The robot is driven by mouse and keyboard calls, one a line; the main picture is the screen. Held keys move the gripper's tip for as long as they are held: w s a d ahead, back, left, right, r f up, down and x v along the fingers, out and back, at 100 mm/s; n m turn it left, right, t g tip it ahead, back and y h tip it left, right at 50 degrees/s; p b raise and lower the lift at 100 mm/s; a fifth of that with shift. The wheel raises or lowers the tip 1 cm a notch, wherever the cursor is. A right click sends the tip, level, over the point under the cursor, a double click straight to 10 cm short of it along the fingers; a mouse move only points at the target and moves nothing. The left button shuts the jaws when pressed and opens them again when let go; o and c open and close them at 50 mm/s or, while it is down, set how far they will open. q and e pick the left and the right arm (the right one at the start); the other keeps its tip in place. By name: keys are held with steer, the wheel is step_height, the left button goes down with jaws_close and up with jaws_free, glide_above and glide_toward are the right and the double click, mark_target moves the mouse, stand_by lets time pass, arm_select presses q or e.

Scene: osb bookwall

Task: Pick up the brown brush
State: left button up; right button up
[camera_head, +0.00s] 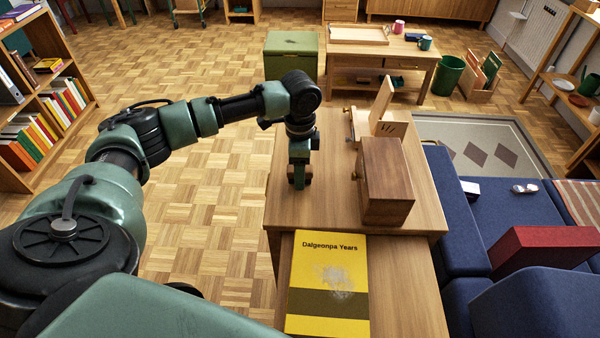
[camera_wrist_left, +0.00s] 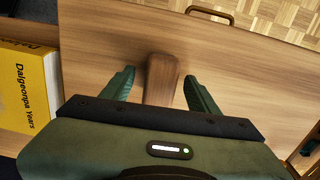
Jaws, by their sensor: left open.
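The brown brush shows in the left wrist view (camera_wrist_left: 162,78) as a dark wooden piece on the table (camera_wrist_left: 230,60), between the two green fingers of my left gripper (camera_wrist_left: 160,74). The fingers are apart, with a gap on each side of the brush. In the head view my left gripper (camera_head: 299,181) points down at the left part of the wooden table (camera_head: 330,180). Only a bit of the brush (camera_head: 308,172) shows there, beside the finger; the rest is hidden. My right gripper is not in view.
A brown wooden box (camera_head: 385,182) stands right of my left gripper, with a wooden holder (camera_head: 385,115) behind it. A yellow book (camera_head: 328,285) lies at the near end. A blue sofa (camera_head: 515,215) is at the right. Floor left of the table is clear.

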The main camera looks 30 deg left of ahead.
arm_select(q)
jaws_close()
step_height(320, 180, up, 20)
steer(key=p, duration=0.1)
stand_by(0.5)
